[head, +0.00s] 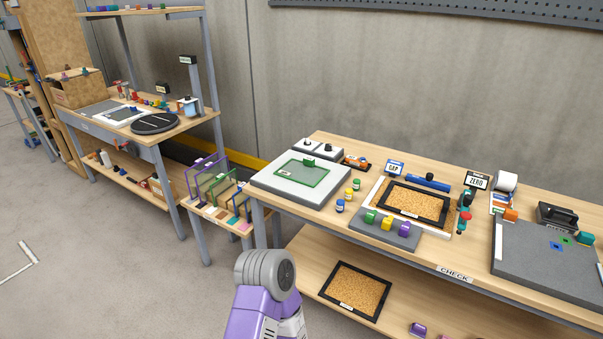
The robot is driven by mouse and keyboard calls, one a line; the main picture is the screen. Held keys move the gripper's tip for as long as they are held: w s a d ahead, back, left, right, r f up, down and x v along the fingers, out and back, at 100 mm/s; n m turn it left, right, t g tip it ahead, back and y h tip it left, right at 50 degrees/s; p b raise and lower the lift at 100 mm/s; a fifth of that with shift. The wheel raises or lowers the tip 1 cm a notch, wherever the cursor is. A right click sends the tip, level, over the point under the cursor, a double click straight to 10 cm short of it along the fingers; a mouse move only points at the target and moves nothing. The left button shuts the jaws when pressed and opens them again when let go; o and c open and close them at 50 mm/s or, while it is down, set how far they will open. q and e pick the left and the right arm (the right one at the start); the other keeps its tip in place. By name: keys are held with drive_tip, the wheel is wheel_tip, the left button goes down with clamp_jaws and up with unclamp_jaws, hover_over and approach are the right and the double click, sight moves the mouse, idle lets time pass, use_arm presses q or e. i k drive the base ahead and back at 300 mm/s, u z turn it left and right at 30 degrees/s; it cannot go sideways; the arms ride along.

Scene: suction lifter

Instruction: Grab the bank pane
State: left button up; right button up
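Several thin panes with coloured rims, purple, green and blue among them, stand upright in a small rack (218,214) between the two benches. A green-rimmed pane (302,173) lies flat on a light grey pad (268,181) at the left end of the right bench. Another pane (123,114) seems to lie on a white sheet on the left bench. No label that I can read says which one is the bank pane. Neither of my grippers is in view; only a purple and grey link of my own arm shows at the bottom centre.
The right bench, marked CHECK (455,274), holds a black-framed cork board (415,203), a grey block with coloured pieces (385,229), small jars and a grey mat (540,262). The left bench holds a black round plate (155,123). Floor at left is mostly clear.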

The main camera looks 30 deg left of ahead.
sight(305, 172)
drive_tip(key=u, duration=0.15)
drive_tip(key=k, duration=0.2)
drive_tip(key=u, duration=1.05)
drive_tip(key=k, duration=1.15)
drive_tip(key=u, duration=1.25)
drive_tip(key=i, duration=3.5)
drive_tip(key=z, duration=1.6)
drive_tip(key=i, duration=1)
drive_tip(key=z, duration=1)
